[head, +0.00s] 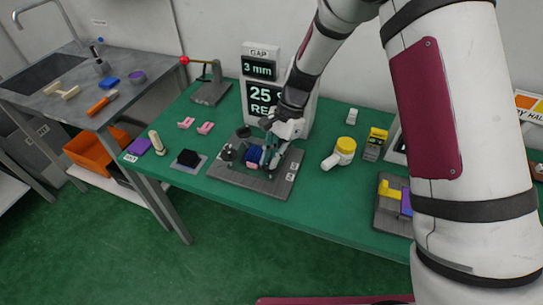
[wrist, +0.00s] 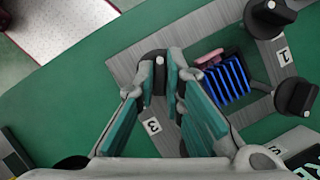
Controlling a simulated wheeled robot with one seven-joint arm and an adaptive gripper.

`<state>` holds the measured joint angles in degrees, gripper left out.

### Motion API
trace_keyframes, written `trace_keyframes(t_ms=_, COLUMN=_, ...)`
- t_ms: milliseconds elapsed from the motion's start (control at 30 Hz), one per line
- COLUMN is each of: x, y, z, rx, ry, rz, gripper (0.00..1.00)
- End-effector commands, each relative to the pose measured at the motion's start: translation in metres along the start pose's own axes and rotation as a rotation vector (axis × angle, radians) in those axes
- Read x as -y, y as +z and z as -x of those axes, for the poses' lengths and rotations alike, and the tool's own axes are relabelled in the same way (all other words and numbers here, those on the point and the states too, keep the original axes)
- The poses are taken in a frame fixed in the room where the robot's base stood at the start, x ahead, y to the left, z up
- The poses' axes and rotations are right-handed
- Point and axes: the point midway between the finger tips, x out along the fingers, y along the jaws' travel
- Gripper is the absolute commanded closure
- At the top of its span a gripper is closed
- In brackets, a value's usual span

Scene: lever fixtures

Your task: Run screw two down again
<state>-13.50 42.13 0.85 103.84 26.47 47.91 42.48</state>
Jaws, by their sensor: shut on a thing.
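The grey fixture plate (head: 228,177) lies on the green table. It carries dark screw knobs around a ribbed blue block (wrist: 228,80) with a pink piece (wrist: 208,57) beside it. My gripper (wrist: 160,72) is shut on a dark-topped screw post, partly hidden between its teal fingers. The label by this post (wrist: 152,126) looks like a 3, though it is turned. One free knob (wrist: 270,14) stands by the label 1 (wrist: 283,55). Another free knob (wrist: 295,97) stands nearer a label like a 2 (wrist: 275,150). In the head view my gripper (head: 268,158) hides its screw.
A display (head: 259,68) behind the fixture reads GAP 3 mm, with partly hidden text below. A red-knobbed lever fixture (head: 208,85) stands back left. A white-and-yellow object (head: 341,153) lies right of the plate. My arm hides the right side.

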Motion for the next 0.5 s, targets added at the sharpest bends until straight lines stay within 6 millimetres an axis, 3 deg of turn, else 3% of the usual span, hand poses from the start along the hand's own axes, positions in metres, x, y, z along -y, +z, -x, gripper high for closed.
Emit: trace_keyframes(t_ms=500, x=-0.0018, y=0.0006, z=0.0004, rx=0.0, ry=-0.105, rz=-0.252, gripper=1.0)
